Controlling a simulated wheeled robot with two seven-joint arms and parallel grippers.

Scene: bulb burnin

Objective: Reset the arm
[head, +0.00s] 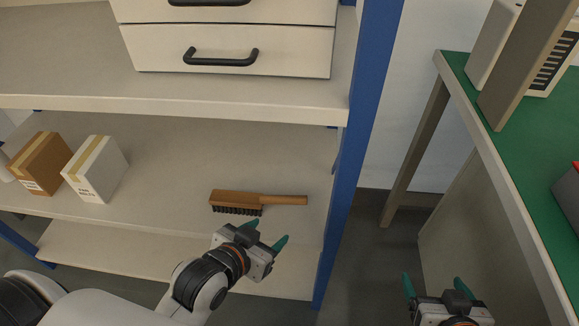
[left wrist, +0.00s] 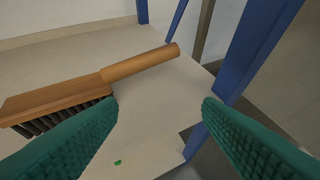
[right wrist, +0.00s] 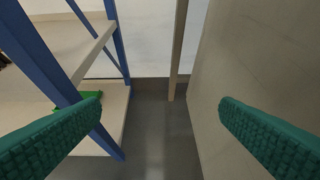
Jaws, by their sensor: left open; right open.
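My left gripper (head: 268,232) is open and empty, in front of the middle shelf's front edge. Its green fingers also show in the left wrist view (left wrist: 160,125), with nothing between them but shelf and floor behind. A wooden brush (head: 258,200) with dark bristles lies on the shelf just beyond it; the brush also shows in the left wrist view (left wrist: 100,82), apart from the fingers. My right gripper (head: 432,285) is open and empty over the floor between the shelf unit and the green-topped bench. Its fingers also show in the right wrist view (right wrist: 160,125).
A brown box (head: 40,163) and a white box (head: 97,168) stand at the shelf's left. A blue post (head: 358,140) bounds the shelf unit's right side. A drawer unit (head: 232,52) is above. The green bench (head: 462,75) stands at right. Floor between is clear.

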